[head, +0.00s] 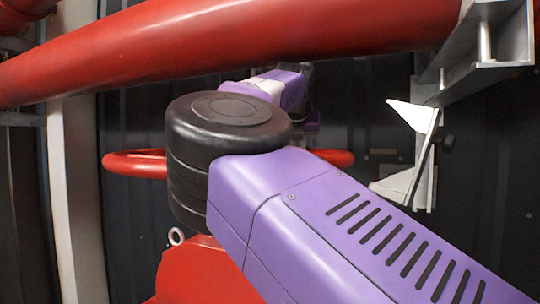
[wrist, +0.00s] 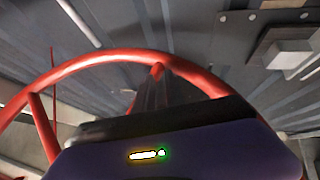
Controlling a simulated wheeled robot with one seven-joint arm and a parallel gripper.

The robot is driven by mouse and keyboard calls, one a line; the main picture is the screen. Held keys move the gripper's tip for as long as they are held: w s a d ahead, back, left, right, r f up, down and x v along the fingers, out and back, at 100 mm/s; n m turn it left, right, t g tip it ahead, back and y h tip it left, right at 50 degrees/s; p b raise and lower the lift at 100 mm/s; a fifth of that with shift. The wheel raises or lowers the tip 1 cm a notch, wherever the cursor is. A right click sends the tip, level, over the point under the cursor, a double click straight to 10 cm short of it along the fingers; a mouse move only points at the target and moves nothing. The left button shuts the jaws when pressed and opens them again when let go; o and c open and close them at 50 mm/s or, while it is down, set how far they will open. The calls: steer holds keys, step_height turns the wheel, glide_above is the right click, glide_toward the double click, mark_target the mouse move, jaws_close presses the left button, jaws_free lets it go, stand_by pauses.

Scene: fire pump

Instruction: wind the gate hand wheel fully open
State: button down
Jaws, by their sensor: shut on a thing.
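The red hand wheel (head: 136,164) shows in the head view as a flat ring seen nearly edge-on, behind my arm. Its left and right ends are in sight; its middle is hidden by my arm's black joint. In the wrist view the wheel's rim (wrist: 95,64) arches across the picture, with a spoke at the left. My gripper (wrist: 158,74) reaches the top of this rim with its dark fingers and is shut on it. The exact finger contact is partly hidden by the gripper body. In the head view my fingertips are hidden.
A thick red pipe (head: 230,42) crosses above my arm. A grey steel bracket (head: 480,50) and a white angled plate (head: 412,150) stand at the right. Red equipment (head: 200,272) with a lifting eye lies below. A pale post (head: 75,190) stands left.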

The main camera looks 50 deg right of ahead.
steer(key=w+f+n+t+y+p, duration=0.1)
steer(key=w+f+p, duration=0.1)
steer(key=w+p, duration=0.3)
steer(key=w, duration=0.4)
steer(key=shift+w+d+n, duration=0.15)
steer(key=shift+d+n, duration=0.25)
steer(key=shift+a, duration=0.1)
